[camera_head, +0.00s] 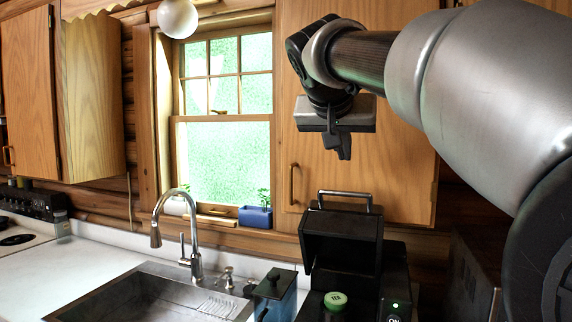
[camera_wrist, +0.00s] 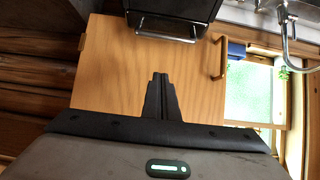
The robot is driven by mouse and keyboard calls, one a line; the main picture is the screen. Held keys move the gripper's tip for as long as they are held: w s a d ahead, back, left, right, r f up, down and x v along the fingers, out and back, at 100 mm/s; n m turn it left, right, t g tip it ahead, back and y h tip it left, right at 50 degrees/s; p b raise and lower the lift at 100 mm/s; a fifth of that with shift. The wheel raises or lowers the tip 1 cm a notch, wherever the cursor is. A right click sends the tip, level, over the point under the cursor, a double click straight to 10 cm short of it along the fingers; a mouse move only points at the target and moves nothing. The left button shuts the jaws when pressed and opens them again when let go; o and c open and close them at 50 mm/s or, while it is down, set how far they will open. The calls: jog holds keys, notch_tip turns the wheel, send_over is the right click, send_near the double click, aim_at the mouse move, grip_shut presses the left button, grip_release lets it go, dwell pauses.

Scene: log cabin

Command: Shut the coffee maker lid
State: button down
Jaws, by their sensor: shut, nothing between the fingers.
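The black coffee maker (camera_head: 330,280) stands on the counter at the lower right of the head view. Its lid (camera_head: 341,236) is raised, tilted up, with a metal handle (camera_head: 345,196) along its top edge. In the wrist view the lid (camera_wrist: 165,10) shows at the top, with its handle (camera_wrist: 168,36) below it. My gripper (camera_head: 343,155) is shut and empty, pointing down. It hangs above the raised lid, apart from it, in front of a wooden cabinet door. Its closed fingers show in the wrist view (camera_wrist: 160,78).
A wooden upper cabinet (camera_head: 385,165) is close behind my gripper. A blue container (camera_head: 272,290) stands left of the coffee maker. The sink (camera_head: 165,290) and faucet (camera_head: 192,240) are farther left. A blue planter (camera_head: 255,216) sits by the window.

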send_over(344, 214)
jog(key=w+d, duration=0.1)
jog(key=w, duration=0.1)
jog(key=f, duration=0.4)
jog(key=shift+w+d+f, duration=0.1)
jog(key=shift+w+f, duration=0.05)
jog(key=shift+w, duration=0.05)
jog(key=shift+s+a+f, duration=0.2)
jog(key=shift+s+f, duration=0.25)
jog(key=shift+f, duration=0.1)
jog(key=shift+s+a+f, duration=0.2)
jog(key=shift+s+f, duration=0.25)
jog(key=shift+f, duration=0.05)
jog(key=shift+s+a+f, duration=0.15)
jog(key=shift+s+f, duration=0.2)
jog(key=shift+b, duration=0.4)
